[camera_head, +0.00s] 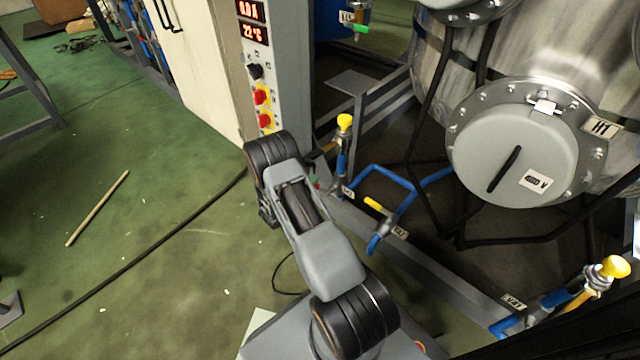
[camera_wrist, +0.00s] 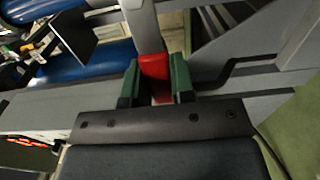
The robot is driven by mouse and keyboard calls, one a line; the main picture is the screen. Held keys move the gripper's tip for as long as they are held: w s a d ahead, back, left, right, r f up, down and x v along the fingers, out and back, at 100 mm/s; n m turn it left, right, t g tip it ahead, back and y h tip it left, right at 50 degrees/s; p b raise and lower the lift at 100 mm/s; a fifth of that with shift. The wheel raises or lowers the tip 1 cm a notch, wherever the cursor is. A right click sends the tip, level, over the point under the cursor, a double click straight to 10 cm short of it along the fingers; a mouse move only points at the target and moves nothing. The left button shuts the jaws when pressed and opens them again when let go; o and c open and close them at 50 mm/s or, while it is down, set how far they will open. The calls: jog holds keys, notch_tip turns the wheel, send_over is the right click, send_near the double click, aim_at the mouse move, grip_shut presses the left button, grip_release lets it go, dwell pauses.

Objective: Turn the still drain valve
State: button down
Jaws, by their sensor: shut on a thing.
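My gripper (camera_wrist: 155,82) has green fingertips on both sides of a red valve handle (camera_wrist: 154,66) and is shut on it. The handle joins a pale grey bar or pipe above it in the wrist view. In the head view my arm hides most of the gripper and the held handle, beside the frame's lower rail. I cannot read a label that tells which valve this is. The large steel still (camera_head: 435,85) with a round grey hatch (camera_head: 515,155) stands at the right.
Blue pipes with a yellow-handled valve (camera_head: 378,206) run along the grey rail (camera_head: 430,270). Other yellow knobs stand at the middle (camera_head: 344,121) and right (camera_head: 614,267). A control panel (camera_head: 257,70) is behind my arm. Green floor at left holds a stick (camera_head: 97,208) and a black cable (camera_head: 130,263).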

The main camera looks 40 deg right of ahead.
dwell(0.4)
jog(key=c, duration=1)
grip_release()
jog(key=shift+o, duration=0.2)
jog(key=s+a+p, duration=0.2)
jog(key=a+p, duration=0.1)
jog(key=a, duration=1)
jog(key=shift+a, duration=0.35)
jog(key=shift+s, duration=0.1)
